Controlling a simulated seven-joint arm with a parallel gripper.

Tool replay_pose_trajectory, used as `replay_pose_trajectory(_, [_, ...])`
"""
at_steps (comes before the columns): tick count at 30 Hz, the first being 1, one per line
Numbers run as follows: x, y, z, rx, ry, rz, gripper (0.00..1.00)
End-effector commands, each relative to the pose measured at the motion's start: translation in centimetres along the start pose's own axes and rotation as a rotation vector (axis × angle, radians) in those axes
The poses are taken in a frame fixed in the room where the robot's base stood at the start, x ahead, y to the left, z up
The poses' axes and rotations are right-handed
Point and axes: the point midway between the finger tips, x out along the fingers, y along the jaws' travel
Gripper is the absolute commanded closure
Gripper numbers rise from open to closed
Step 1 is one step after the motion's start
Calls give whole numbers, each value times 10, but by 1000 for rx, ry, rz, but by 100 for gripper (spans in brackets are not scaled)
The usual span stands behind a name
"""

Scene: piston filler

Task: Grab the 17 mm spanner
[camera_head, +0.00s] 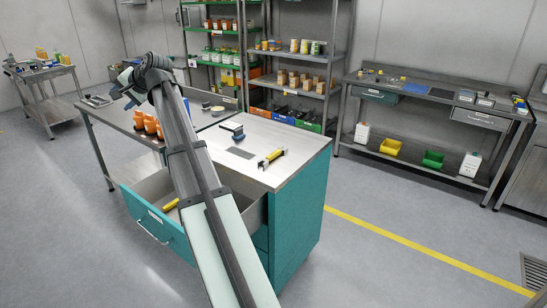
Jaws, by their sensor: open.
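A yellow tool with grey ends (272,158) lies on the white top of the teal drawer cabinet. It looks like a spanner, but no size marking can be read. A second yellow object (171,204) lies in the open drawer, partly hidden by my arm; I cannot tell what it is. My gripper (127,96) is open at the upper left, above the far end of the neighbouring bench. It is well apart from both yellow objects and seems to hold nothing.
The drawer (154,226) stands pulled out under my arm. Orange containers (149,124) stand on the bench. A small blue-and-grey block (232,130) and a dark pad (239,153) are on the cabinet top. Shelves stand behind; floor to the right is clear.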

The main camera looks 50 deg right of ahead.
Motion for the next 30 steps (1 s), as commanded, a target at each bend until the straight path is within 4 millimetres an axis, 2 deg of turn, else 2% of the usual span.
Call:
replay_pose_trajectory(2, [-16,-3,-24,9,32,17,49])
replay_pose_trajectory(5, [-26,10,-48,22,65,66,49])
replay_pose_trajectory(8, [-31,34,-72,32,97,135,49])
replay_pose_trajectory(11, [-36,66,-98,46,128,223,49])
replay_pose_trajectory(14, [-40,109,-126,64,159,331,49])
replay_pose_trajectory(17, [-48,166,-157,90,193,473,49])
replay_pose_trajectory(20, [-64,237,-191,128,228,647,49])
replay_pose_trajectory(21, [-72,266,-203,146,239,720,49])
replay_pose_trajectory(24, [-97,330,-227,188,265,883,49])
replay_pose_trajectory(27, [-118,375,-241,223,281,1005,49])
replay_pose_trajectory(30, [-133,404,-248,246,291,1082,49])
